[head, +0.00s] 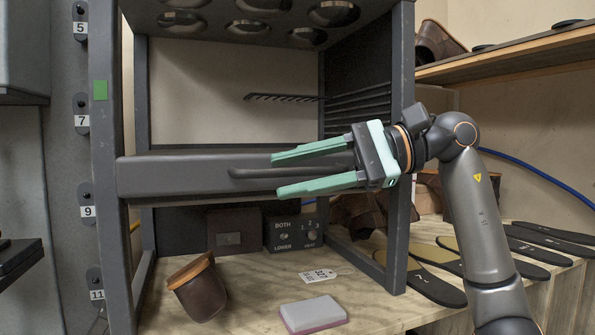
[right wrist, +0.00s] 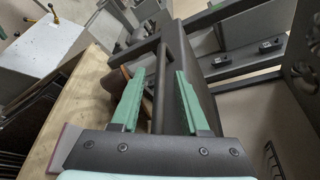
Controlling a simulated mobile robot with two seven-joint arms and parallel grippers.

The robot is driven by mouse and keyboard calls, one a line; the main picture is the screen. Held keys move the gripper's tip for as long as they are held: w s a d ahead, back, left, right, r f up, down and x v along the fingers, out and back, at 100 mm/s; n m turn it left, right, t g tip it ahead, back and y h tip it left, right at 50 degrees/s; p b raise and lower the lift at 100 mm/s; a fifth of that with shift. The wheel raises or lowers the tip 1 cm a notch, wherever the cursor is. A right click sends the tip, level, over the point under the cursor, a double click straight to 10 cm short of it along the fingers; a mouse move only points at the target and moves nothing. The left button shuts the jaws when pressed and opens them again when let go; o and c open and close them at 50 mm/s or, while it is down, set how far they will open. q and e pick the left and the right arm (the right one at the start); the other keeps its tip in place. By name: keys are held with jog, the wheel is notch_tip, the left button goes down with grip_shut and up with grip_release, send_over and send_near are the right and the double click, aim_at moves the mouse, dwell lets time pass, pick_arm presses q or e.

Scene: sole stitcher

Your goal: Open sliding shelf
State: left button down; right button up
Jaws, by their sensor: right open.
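The sliding shelf (head: 165,173) is a dark grey horizontal unit low in the tall metal frame, with a dark bar handle (head: 245,173) along its front. My right gripper (head: 277,175), with green fingers, reaches in from the right. It is open, one finger above and one below the handle. In the right wrist view the handle (right wrist: 162,95) runs between the open fingers (right wrist: 160,72), with the shelf front (right wrist: 190,75) beside it. I cannot tell whether either finger touches the handle. My left gripper is not in view.
Below the shelf, a wooden worktop (head: 255,290) carries a brown leather piece (head: 199,288), a pale block (head: 313,313), a tag (head: 319,275) and a control box (head: 294,234). Frame posts (head: 401,150) stand at the sides. Several insoles (head: 435,287) lie at right.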

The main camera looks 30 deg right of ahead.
grip_shut()
dwell(1.4)
